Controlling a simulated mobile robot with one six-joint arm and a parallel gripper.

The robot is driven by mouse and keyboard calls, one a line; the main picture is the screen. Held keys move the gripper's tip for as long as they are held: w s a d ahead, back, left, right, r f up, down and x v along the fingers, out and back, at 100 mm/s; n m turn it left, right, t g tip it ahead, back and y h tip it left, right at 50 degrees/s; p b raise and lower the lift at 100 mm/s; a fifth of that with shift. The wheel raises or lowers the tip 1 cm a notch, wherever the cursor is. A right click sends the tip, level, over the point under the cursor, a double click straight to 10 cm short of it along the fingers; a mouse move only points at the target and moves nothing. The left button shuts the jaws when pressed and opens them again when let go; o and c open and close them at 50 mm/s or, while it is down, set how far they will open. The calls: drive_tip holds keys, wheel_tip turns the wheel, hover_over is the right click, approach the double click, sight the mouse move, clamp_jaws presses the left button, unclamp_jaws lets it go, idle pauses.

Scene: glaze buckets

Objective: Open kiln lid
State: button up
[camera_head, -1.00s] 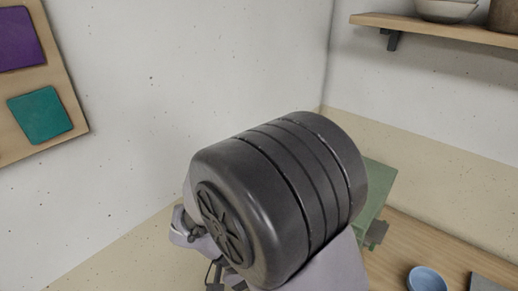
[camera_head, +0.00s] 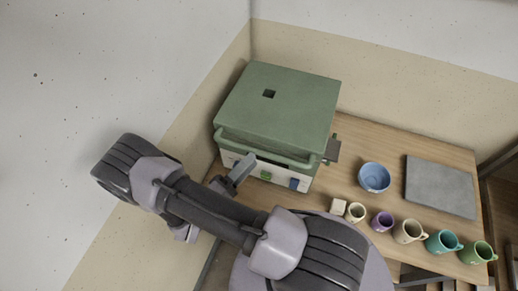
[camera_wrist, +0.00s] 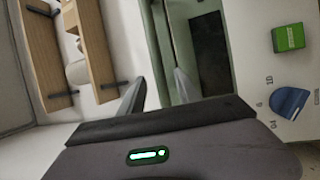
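The kiln is a box with a flat green lid (camera_head: 285,105) that lies closed on a pale front panel (camera_head: 236,160). A green bar handle (camera_head: 265,151) runs along the lid's front edge, and a small dark square hole (camera_head: 269,94) shows in its top. My gripper (camera_head: 243,168) is at the left part of the kiln's front, close to the handle. In the wrist view my gripper (camera_wrist: 158,82) is open, its two fingers apart, with a green strip of the kiln (camera_wrist: 160,45) beyond and between them. I cannot tell whether they touch the handle.
A green switch (camera_wrist: 289,38) and a blue knob (camera_wrist: 289,102) are on the kiln's panel. On the wooden table to the right are a blue bowl (camera_head: 374,177), a grey slab (camera_head: 440,186) and a row of several cups (camera_head: 410,231). Walls stand behind and left.

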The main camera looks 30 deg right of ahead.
sight(260, 151)
drive_tip(key=x, duration=0.5)
drive_tip(key=shift+d, duration=0.15)
drive_tip(key=shift+s, duration=0.1)
clamp_jaws()
idle(1.1)
